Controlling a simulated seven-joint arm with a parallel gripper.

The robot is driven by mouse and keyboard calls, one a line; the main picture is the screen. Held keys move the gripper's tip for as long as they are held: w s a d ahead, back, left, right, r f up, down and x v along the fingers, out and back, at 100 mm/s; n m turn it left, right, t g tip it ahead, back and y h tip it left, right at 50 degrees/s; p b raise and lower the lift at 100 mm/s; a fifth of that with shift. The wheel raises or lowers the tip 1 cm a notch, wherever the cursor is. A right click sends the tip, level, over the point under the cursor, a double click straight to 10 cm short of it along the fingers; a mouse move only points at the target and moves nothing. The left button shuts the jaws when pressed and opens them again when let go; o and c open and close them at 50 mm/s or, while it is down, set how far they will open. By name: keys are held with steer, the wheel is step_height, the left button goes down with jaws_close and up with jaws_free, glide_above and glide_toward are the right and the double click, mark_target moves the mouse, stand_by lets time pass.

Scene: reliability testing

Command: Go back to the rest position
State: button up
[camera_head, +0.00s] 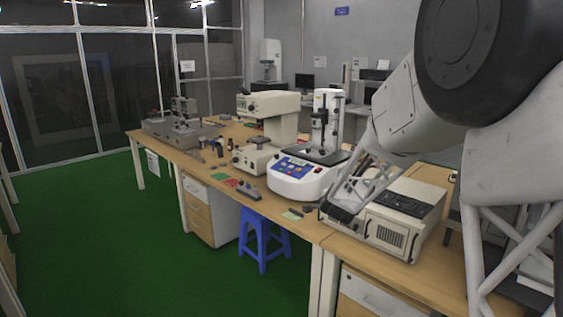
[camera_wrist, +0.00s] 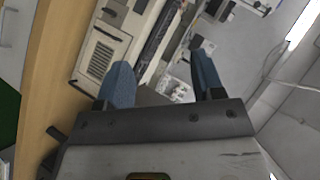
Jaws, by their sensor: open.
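My gripper (camera_wrist: 160,85) shows in the wrist view with its two blue-grey fingers spread apart and nothing between them. In the head view my arm comes in from the upper right, and its end hangs near the beige instrument box (camera_head: 387,228) on the bench; the fingers are hard to make out there. The same box shows beyond the fingers at the upper left of the wrist view (camera_wrist: 103,45). I cannot tell the exact gap between gripper and box.
A white tester with a blue panel (camera_head: 296,170) stands left of the arm. A beige microscope-like machine (camera_head: 268,125) is behind it. Small items lie along the wooden bench (camera_head: 290,225) edge. A blue stool (camera_head: 262,238) stands below. The green floor (camera_head: 110,240) at left is clear.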

steer(key=s+a+r+n+g+y, duration=0.1)
steer(key=s+r+n, duration=0.2)
steer(key=s, duration=0.6)
steer(key=s+a+r+n+g+y, duration=0.1)
steer(key=s+r+n+g, duration=0.15)
steer(key=s, duration=0.65)
steer(key=s+a+r+n+g+y, duration=0.1)
steer(key=s+r+n, duration=0.2)
steer(key=s, duration=0.5)
steer(key=s+d+f+n+g, duration=0.1)
steer(key=s+n+g, duration=0.1)
steer(key=s, duration=1.2)
steer(key=s+d+f+n+g+h, duration=0.1)
steer(key=s+n+g, duration=0.2)
steer(key=s, duration=1.1)
steer(key=shift+s+d+n, duration=0.3)
steer(key=shift+d+n, duration=0.05)
steer(key=shift+n, duration=0.1)
steer(key=shift+r, duration=0.1)
steer(key=shift+c, duration=0.5)
steer(key=shift+w, duration=0.15)
